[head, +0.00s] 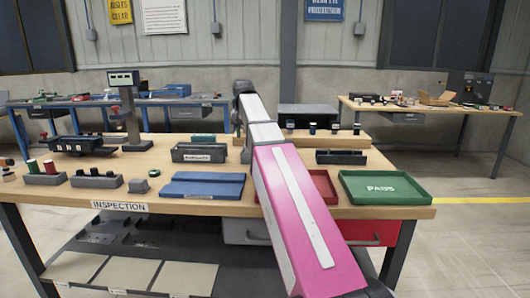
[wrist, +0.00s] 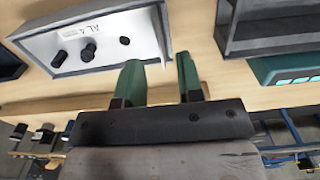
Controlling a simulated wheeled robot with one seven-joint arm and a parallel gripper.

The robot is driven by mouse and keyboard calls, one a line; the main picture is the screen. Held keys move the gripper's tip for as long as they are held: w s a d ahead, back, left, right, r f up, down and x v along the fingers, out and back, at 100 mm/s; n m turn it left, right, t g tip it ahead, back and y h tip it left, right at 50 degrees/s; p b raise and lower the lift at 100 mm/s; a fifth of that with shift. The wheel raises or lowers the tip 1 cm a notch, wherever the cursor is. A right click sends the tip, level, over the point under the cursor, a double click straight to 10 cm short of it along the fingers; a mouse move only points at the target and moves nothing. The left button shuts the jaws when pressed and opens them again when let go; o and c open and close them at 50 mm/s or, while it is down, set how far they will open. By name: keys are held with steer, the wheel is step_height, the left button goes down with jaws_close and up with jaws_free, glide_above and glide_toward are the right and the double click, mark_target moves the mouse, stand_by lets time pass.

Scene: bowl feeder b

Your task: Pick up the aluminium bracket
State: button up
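I cannot make out the aluminium bracket for certain in either view. In the wrist view, a grey-walled tray (wrist: 62,62) has a pale inside face with a partly readable label starting "AL" and a few dark round parts (wrist: 89,51). My gripper (wrist: 158,70) shows two green fingers spread apart, with no object seen between them. The fingertips are near the tray's lower right corner, over or beside it; I cannot tell the height. In the head view, my pink and white arm reaches over the bench and the gripper is hidden.
The wooden inspection bench (head: 150,208) holds a blue mat (head: 202,186), a labelled dark bin (head: 199,153), a red tray (head: 322,187), a green PASS tray (head: 384,188) and a gauge stand (head: 129,110). In the wrist view, a dark open bin (wrist: 280,30) stands at upper right.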

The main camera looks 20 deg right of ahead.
step_height(320, 180, down, 5)
stand_by(0.3)
steer(key=shift+c, duration=0.3)
jaws_close()
steer(key=shift+r, duration=0.1)
